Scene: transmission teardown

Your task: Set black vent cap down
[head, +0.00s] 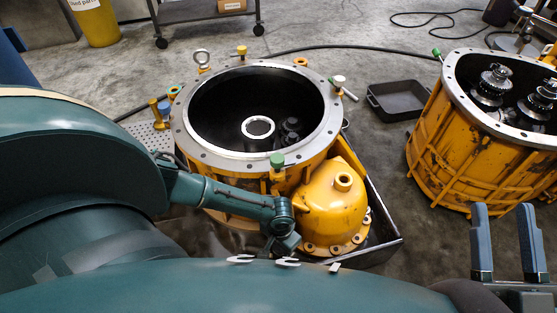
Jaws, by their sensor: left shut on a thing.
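My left arm reaches in from the left, and its wrist bends down beside the yellow domed cover. My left gripper (283,244) is at the end of it, low in front of the round housing, and largely hidden by my own arm and body. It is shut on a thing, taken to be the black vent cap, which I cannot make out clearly. My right gripper (507,243) is at the lower right, with its two blue-grey fingers apart and nothing between them.
The open yellow housing (186,137) stands behind my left wrist. The yellow domed cover (330,210) sits against it in a dark tray (388,243). A second housing with gears (430,160) stands at right.

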